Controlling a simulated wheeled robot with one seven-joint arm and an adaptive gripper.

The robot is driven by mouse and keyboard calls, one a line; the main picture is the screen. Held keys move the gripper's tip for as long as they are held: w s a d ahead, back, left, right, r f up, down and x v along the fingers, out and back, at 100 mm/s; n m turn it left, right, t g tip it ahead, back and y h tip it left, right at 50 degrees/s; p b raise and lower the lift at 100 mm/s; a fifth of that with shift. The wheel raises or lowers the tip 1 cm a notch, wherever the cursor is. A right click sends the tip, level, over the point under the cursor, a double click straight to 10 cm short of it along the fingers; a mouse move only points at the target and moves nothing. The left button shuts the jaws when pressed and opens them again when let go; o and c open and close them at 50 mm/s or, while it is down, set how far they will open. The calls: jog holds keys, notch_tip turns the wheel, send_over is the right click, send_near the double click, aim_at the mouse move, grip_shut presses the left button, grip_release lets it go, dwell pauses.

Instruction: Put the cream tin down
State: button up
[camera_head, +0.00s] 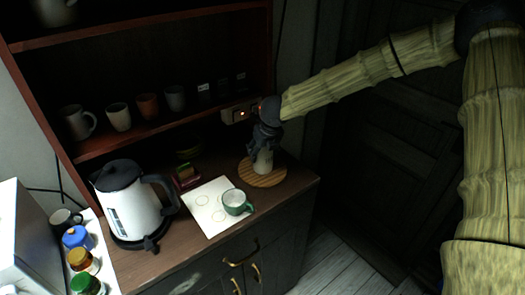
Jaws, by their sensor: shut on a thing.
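My gripper (262,143) points down at the right end of the wooden counter. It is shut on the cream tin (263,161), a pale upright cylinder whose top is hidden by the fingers. The tin is over the round wooden board (276,178). I cannot tell whether its base touches the board or is slightly above it.
A green and white mug (236,202) stands on a white sheet (207,216) left of the board. A white kettle (130,208) stands further left. Dark red items (186,177) lie behind the sheet. A shelf (150,138) with several cups is above the counter.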

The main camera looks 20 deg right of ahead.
jog(key=o, duration=1.1)
jog(key=shift+f, duration=0.15)
jog(key=b+v, duration=0.3)
jog(key=v, duration=0.9)
